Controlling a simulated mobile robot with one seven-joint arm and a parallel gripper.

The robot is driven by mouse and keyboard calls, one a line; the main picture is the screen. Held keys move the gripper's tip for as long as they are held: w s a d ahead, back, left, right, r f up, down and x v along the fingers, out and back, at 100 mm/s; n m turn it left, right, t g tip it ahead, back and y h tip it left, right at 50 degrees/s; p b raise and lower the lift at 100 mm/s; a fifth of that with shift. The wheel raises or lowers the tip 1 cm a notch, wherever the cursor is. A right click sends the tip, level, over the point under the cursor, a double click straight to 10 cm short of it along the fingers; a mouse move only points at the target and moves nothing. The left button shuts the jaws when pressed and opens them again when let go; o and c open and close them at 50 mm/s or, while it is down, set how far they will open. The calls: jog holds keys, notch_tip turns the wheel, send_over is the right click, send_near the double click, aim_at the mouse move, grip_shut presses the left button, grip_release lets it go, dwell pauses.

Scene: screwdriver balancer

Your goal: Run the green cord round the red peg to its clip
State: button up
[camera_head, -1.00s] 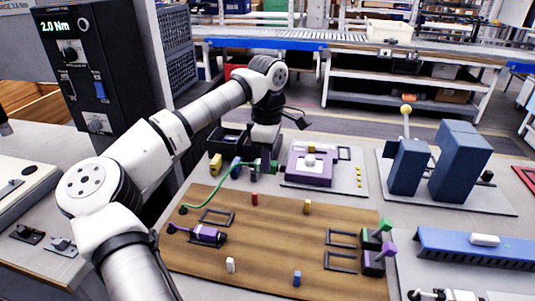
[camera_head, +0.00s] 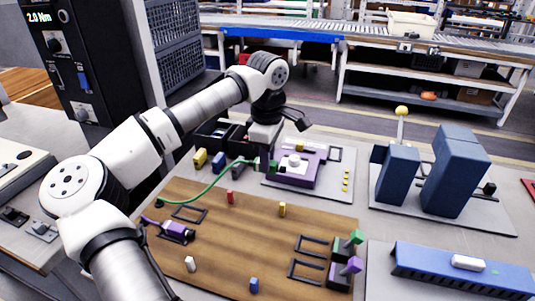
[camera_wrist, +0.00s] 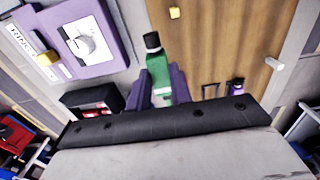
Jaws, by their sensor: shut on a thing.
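My gripper (camera_head: 264,166) is past the board's far edge, beyond the red and yellow pegs as seen in the head view. In the wrist view, its purple fingers (camera_wrist: 160,84) are shut on the green plug (camera_wrist: 181,78), which has a black tip. The green cord (camera_head: 205,187) runs from the board's far left corner to the gripper, passing behind the red peg (camera_head: 230,197); I cannot tell whether it touches. The green clip (camera_head: 355,238) is on the board's right side, above the purple clip (camera_head: 350,266).
The wooden board (camera_head: 225,240) also carries a yellow peg (camera_head: 282,209), a white peg (camera_head: 190,264), a blue peg (camera_head: 254,284), black frames and a purple plug (camera_head: 177,232). A purple fixture (camera_head: 297,168) stands close right of my gripper. The board's middle is clear.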

jog(key=shift+d, duration=0.1)
jog(key=shift+f+b, duration=1.75)
jog(key=shift+f, duration=0.85)
jog(key=shift+s+a, duration=0.15)
jog(key=shift+a, duration=0.05)
